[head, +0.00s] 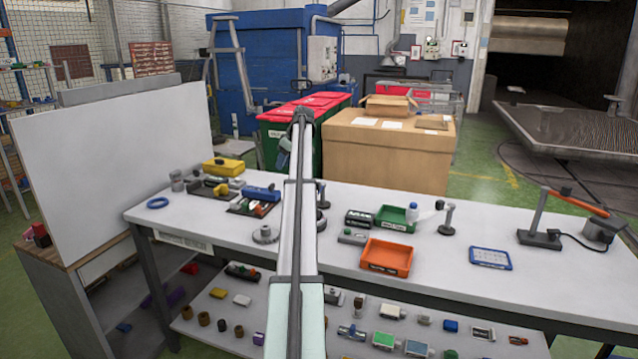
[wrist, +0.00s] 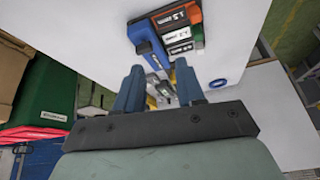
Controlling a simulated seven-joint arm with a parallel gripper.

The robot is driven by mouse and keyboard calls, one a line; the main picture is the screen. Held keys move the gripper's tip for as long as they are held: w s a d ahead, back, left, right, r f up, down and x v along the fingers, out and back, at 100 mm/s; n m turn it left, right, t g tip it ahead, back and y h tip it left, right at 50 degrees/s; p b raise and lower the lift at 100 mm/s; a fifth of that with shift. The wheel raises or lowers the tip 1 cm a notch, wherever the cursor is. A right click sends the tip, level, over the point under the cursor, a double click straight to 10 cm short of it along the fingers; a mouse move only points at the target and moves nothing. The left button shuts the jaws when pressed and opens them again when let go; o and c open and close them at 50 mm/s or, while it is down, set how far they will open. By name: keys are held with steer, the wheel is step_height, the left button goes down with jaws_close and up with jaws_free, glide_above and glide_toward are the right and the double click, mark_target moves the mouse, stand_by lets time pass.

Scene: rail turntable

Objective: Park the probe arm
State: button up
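I cannot say for certain which item is the probe arm. My gripper shows in the wrist view (wrist: 158,78) with two blue fingers apart and nothing visibly held. It points at the left part of the bench, far from the orange bar. In the head view my arm largely hides it.
The workbench (head: 340,285) holds an orange tray (head: 387,257), a green tray (head: 396,217), a short metal post (head: 448,217) and a blue-framed tablet (head: 490,258). A blue block (head: 261,193), yellow block (head: 223,167) and blue ring (head: 157,203) lie left. The front right bench is mostly clear.

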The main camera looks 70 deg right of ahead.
steer(key=n, duration=0.2)
glide_toward(318, 183)
steer(key=shift+g+y, duration=0.4)
steer(key=x, duration=0.6)
steer(key=d+x, duration=0.1)
steer(key=x, duration=0.2)
steer(key=shift+w, duration=0.35)
jaws_close()
